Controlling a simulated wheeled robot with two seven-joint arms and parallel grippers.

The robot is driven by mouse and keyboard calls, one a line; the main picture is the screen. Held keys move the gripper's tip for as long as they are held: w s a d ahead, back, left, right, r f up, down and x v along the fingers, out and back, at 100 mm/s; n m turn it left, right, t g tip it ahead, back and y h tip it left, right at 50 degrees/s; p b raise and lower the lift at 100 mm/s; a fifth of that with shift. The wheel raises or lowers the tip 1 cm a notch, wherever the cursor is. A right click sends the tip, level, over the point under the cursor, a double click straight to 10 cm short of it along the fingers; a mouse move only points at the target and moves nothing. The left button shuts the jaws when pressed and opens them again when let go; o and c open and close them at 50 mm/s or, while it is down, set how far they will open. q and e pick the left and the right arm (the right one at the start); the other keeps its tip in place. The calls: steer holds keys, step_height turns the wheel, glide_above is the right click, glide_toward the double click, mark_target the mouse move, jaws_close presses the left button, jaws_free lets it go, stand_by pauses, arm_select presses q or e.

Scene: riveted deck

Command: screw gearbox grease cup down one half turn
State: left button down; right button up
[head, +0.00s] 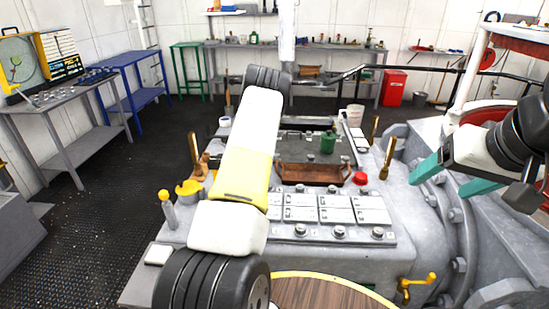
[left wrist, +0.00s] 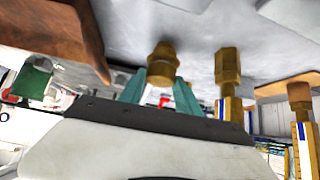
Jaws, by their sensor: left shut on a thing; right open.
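In the left wrist view the brass grease cup (left wrist: 161,60), a small ribbed knob, stands out from a grey metal surface (left wrist: 200,35). The teal fingers of my left gripper (left wrist: 160,92) are on either side of it, shut on it. In the head view my left arm reaches forward over the grey gearbox housing (head: 380,262) and hides the left gripper and the cup. My right gripper (head: 424,183) is open and empty, at the right above the housing's round flange.
Brass fittings (left wrist: 228,80) with blue and white marks stand close beside the cup. A brown tray (head: 310,174) and a green can (head: 328,142) are on the housing. A yellow crank (head: 418,284) juts out at its front right. Open black floor lies left.

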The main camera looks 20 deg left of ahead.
arm_select(q)
steer(key=shift+w+r, duration=0.1)
steer(key=shift+r, duration=0.05)
steer(key=c, duration=0.9)
jaws_free()
steer(key=shift+o, duration=0.2)
steer(key=v, duration=0.7)
steer(key=shift+s+r, duration=0.25)
steer(key=shift+s, duration=0.1)
steer(key=shift+d, duration=0.1)
